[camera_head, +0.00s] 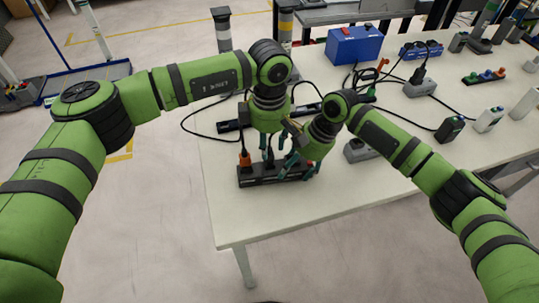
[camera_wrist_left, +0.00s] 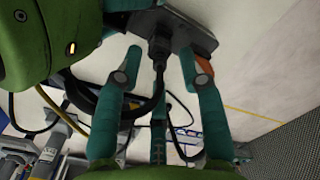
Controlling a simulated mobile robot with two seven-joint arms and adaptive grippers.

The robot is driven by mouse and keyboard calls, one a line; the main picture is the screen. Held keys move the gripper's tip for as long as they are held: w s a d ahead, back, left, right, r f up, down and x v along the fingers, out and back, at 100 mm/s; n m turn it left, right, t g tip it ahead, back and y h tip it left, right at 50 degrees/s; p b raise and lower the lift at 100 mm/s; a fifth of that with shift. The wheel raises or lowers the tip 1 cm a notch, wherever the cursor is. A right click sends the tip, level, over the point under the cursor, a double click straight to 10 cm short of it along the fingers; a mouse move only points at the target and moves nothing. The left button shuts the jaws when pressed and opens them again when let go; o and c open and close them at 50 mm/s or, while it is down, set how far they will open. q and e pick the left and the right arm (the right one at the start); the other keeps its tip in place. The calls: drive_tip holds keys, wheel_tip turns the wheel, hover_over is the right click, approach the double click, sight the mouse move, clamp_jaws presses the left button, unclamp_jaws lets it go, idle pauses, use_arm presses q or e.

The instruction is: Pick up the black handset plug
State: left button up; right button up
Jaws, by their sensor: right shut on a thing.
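A black power strip (camera_head: 262,181) lies near the left front of the white table. A black plug (camera_wrist_left: 158,46) with a cable stands in the strip, seen between the fingers of my left gripper (camera_wrist_left: 160,55) in the left wrist view. Those fingers are apart, with gaps on both sides of the plug. In the head view my left gripper (camera_head: 273,153) points down over the strip and mostly hides the plug. My right gripper (camera_head: 299,168) is low at the strip's right end and shut on it. Its grasp is partly hidden.
An orange plug (camera_head: 245,159) stands at the strip's left end. My right arm is close beside my left gripper. Behind are loose black cables, a blue box (camera_head: 354,46) and several chargers and plugs. The table's front (camera_head: 270,225) is clear.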

use_arm(q)
drive_tip(key=shift+f, duration=0.2)
use_arm(e)
drive_tip(key=shift+s+f, duration=0.15)
drive_tip(key=shift+f, duration=0.1)
use_arm(q)
clamp_jaws()
use_arm(e)
drive_tip(key=shift+d, duration=0.1)
use_arm(q)
wheel_tip(320, 180, up, 10)
drive_tip(key=shift+r, duration=0.1)
use_arm(e)
drive_tip(key=o, duration=1.4)
use_arm(q)
drive_tip(key=shift+w, duration=0.1)
use_arm(e)
drive_tip(key=shift+r, duration=0.1)
